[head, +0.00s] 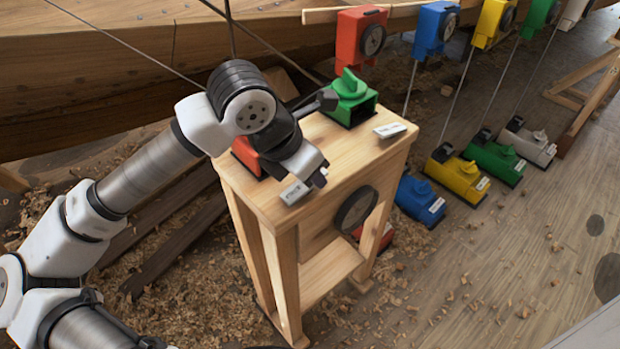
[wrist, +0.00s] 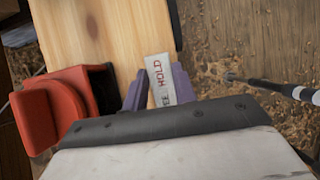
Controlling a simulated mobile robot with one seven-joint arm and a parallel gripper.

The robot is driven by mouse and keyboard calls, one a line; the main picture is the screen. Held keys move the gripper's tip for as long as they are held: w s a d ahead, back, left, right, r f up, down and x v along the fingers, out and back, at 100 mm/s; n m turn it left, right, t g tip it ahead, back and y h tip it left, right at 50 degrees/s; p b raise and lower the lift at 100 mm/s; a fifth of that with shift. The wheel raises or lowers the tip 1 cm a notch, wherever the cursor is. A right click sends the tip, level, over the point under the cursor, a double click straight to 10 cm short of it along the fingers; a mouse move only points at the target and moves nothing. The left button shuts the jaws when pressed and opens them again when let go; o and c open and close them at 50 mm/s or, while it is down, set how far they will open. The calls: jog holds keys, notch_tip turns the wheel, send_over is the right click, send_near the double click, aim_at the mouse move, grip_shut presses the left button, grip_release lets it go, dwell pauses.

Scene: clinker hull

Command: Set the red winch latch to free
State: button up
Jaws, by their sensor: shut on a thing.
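The red winch box (head: 246,157) sits on the left end of the wooden stand's top, partly hidden by my arm. In the wrist view the red box (wrist: 82,88) is at left, with a rounded red latch (wrist: 37,120) on it, outside my fingers. My gripper (wrist: 158,90) appears shut on this plate, to the right of the red box. In the head view the plate (head: 295,193) is beside my gripper (head: 318,180) at the stand's front edge.
A green winch box (head: 350,100) with its own label (head: 390,130) stands farther along the wooden stand (head: 345,165). A dark round wheel (head: 356,209) projects from its front. Blue (head: 420,200), yellow and other boxes with cables stand right. Shavings cover the floor.

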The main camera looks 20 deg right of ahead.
dwell(0.3)
jog(key=o, duration=1)
jog(key=v, duration=1.4)
jog(key=shift+f, duration=0.1)
